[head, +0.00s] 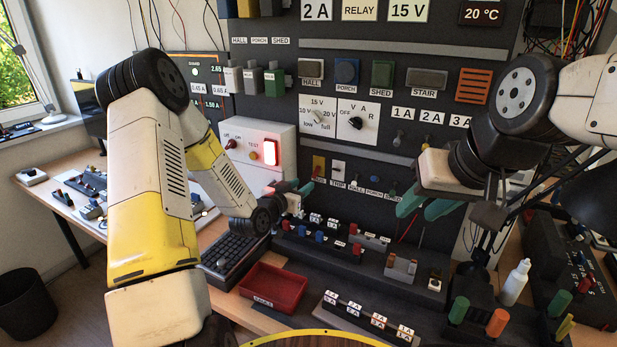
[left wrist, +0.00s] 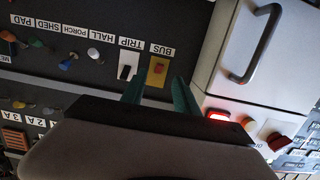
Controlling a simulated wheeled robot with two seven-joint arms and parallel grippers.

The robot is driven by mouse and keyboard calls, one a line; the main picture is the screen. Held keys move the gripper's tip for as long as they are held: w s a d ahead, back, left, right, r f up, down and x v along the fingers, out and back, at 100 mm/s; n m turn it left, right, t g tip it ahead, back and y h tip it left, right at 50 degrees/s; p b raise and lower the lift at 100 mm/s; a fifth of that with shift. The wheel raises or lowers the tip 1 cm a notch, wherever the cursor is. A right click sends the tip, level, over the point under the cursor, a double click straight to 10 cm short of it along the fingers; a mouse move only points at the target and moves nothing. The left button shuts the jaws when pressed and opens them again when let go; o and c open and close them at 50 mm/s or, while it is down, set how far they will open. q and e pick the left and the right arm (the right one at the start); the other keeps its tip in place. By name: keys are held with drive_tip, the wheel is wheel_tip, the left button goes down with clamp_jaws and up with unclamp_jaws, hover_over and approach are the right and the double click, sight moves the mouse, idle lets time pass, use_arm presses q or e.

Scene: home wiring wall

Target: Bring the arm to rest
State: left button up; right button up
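My left gripper (head: 298,190) is in front of the lower part of the wall panel, just right of the white box with the lit red lamp. In the left wrist view its two green fingers (left wrist: 159,93) stand apart with nothing between them. The yellow BUS switch (left wrist: 158,71) and the TRIP switch (left wrist: 126,67) show just beyond the fingertips; contact is not visible. My right gripper (head: 425,205) is in front of the panel's right side, below the 1A–3A labels. Its green fingers are apart, and no held thing shows between them.
A white box with a lit red lamp (head: 270,152) stands left of my left gripper. Below are a red tray (head: 272,288), a black keyboard (head: 232,254) and a dark ledge with small labelled parts. A white bottle (head: 514,283) and coloured-handled tools (head: 497,322) stand below my right gripper.

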use_arm(q)
drive_tip(key=s+a+r+n+g+y, duration=0.1)
drive_tip(key=s+a+r+g+y, duration=0.15)
drive_tip(key=s+r, duration=0.4)
drive_tip(key=s+a+r+g+y, duration=0.2)
drive_tip(key=s+a+r+g, duration=0.1)
drive_tip(key=s+r, duration=0.35)
drive_tip(key=s+r+n+g, duration=0.1)
drive_tip(key=s+r, duration=0.1)
drive_tip(key=s, duration=0.9)
drive_tip(key=s+r+n+g, duration=0.2)
drive_tip(key=s, duration=0.9)
drive_tip(key=shift+d+r, duration=0.2)
drive_tip(key=shift+r, duration=0.2)
